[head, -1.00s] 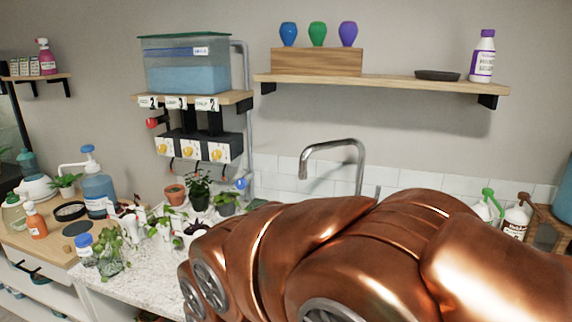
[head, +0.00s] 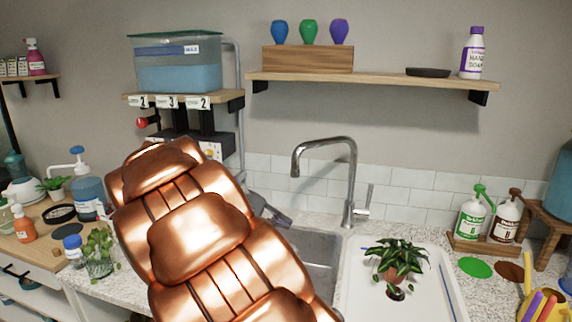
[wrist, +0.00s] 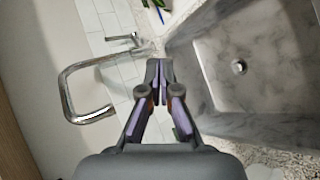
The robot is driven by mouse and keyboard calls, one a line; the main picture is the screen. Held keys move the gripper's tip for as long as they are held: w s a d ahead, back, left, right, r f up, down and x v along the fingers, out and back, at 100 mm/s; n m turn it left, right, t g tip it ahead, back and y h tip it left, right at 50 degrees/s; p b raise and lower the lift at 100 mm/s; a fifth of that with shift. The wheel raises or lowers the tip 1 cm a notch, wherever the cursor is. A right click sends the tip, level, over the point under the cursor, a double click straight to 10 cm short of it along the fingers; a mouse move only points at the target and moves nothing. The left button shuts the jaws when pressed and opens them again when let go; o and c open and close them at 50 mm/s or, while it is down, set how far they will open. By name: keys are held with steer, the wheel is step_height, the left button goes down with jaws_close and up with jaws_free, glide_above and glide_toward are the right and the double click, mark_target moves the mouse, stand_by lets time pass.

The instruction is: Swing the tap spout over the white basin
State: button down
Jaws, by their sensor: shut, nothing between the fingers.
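The chrome tap (head: 351,180) stands behind the sinks, its curved spout (head: 320,143) pointing left on the grey sink's side, away from the white basin (head: 440,290). In the wrist view the spout (wrist: 72,82) is at the left, apart from my fingers. My gripper (wrist: 158,70) is shut and empty, with its fingertips near the tap's foot in that picture. In the head view my gripper (head: 278,216) shows partly behind my copper arm, left of the tap and lower than the spout. The white basin holds a potted plant (head: 390,270).
The grey sink (head: 318,248) lies left of the white basin; it also shows in the wrist view (wrist: 270,65). The tap lever (head: 364,203) sticks out right of the post. Soap bottles (head: 471,217) stand at the right. A shelf (head: 370,82) hangs above.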

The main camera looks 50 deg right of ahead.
steer(key=w+d+r+h, duration=0.2)
steer(key=w+d, duration=0.1)
steer(key=w, duration=0.3)
steer(key=w+d+r+h, duration=0.2)
steer(key=w+d+h, duration=0.1)
steer(key=w, duration=0.3)
steer(key=w+d+r+h+b, duration=0.1)
steer(key=w+d+r+h, duration=0.1)
steer(key=w, duration=0.5)
steer(key=shift+d+n, duration=0.3)
steer(key=shift+d, duration=0.25)
steer(key=s+d+p, duration=0.3)
steer(key=s+d, duration=0.2)
steer(key=d, duration=0.3)
steer(key=shift+p, duration=0.3)
steer(key=shift+s+a+t+b, duration=0.1)
steer(key=shift+s+t+b, duration=0.1)
steer(key=shift+t+b, duration=0.15)
